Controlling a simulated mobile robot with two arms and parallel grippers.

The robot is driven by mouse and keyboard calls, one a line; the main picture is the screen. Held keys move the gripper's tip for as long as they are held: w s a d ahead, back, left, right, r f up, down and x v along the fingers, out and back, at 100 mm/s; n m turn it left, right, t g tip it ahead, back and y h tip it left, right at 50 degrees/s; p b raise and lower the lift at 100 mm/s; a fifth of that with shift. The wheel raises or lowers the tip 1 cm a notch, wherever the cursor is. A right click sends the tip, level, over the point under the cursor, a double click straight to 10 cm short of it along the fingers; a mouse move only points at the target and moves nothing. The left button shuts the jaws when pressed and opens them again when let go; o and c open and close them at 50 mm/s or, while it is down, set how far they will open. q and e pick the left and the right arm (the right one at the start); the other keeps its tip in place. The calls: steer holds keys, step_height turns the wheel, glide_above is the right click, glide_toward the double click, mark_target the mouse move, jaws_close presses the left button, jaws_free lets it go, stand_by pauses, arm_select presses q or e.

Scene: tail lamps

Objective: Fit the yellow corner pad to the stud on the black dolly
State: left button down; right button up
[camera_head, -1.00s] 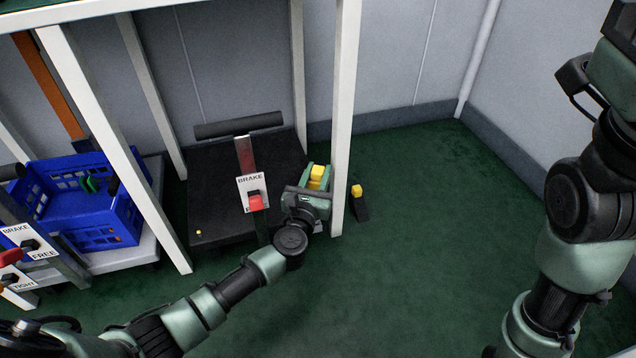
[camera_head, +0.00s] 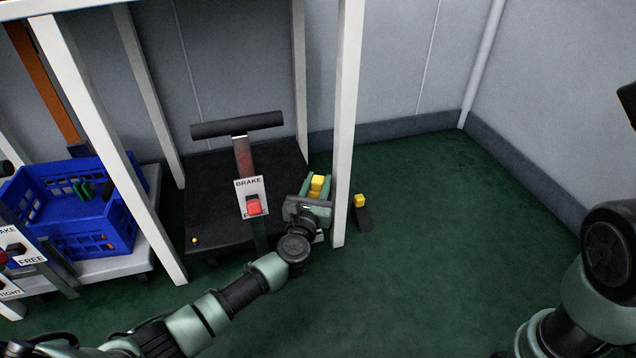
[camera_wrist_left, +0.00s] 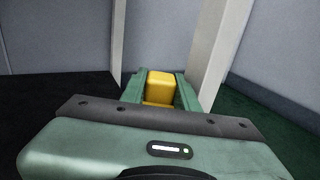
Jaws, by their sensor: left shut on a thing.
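The black dolly (camera_head: 215,205) stands on the floor between the white posts, with an upright handle. A tiny yellow spot (camera_head: 195,240), perhaps the stud, shows at its near left corner. My left gripper (camera_head: 318,184) is at the dolly's right side, beside a white post. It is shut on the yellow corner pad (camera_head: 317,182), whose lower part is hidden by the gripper. In the left wrist view the pad (camera_wrist_left: 160,86) sits between the green fingers. My right arm shows at the right edge, but its fingers do not show.
A red brake switch (camera_head: 253,206) is on the dolly's handle plate. White posts (camera_head: 346,120) stand close beside my left gripper. A black wedge (camera_head: 364,219) with a yellow block (camera_head: 360,201) lies right of them. A blue crate (camera_head: 85,225) sits at left. Green floor at right is clear.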

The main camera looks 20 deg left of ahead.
arm_select(q)
steer(key=shift+f, duration=0.1)
step_height(320, 180, down, 5)
steer(key=b, duration=0.5)
steer(key=shift+f, duration=0.2)
steer(key=shift+f, duration=0.15)
stand_by(0.6)
steer(key=shift+f+b, duration=1.4)
steer(key=shift+b, duration=0.05)
stand_by(0.3)
